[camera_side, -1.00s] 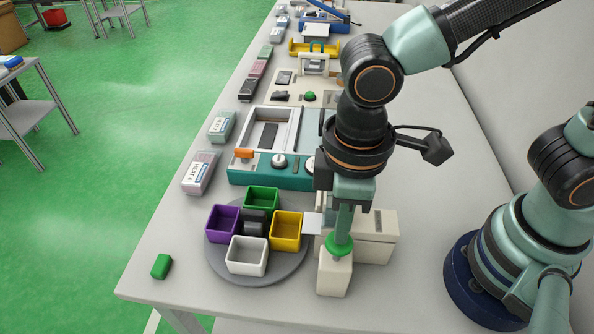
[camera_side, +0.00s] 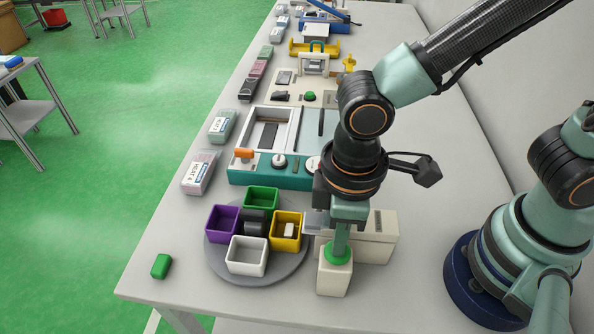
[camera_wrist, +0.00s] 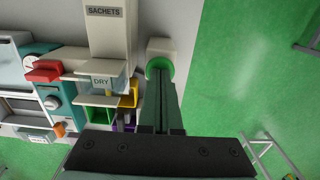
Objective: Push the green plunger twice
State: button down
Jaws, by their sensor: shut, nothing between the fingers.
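The green plunger (camera_side: 337,257) sits low on top of a small cream block (camera_side: 333,281). My gripper (camera_side: 340,248) is shut, with its fingertips pointing down onto the middle of the plunger. The wrist view shows the plunger's green rim (camera_wrist: 154,65) around the fingertips (camera_wrist: 160,72), with the block (camera_wrist: 160,46) behind. The fingers hide the plunger's centre. A small cream sachet (camera_side: 289,230) lies in the yellow bin (camera_side: 279,245). The cream dispenser (camera_side: 378,246), labelled SACHETS in the wrist view (camera_wrist: 104,12), stands behind the block.
The yellow bin shares a grey round turntable (camera_side: 275,277) with green (camera_side: 261,192), purple (camera_side: 216,234) and white (camera_side: 246,268) bins. A green piece (camera_side: 161,266) lies near the table's left edge. A teal machine (camera_side: 244,178) stands farther back.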

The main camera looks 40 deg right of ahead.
jog(key=shift+r, duration=2.1)
jog(key=shift+r, duration=2.5)
jog(key=shift+f, duration=2.55)
jog(key=shift+f, duration=0.15)
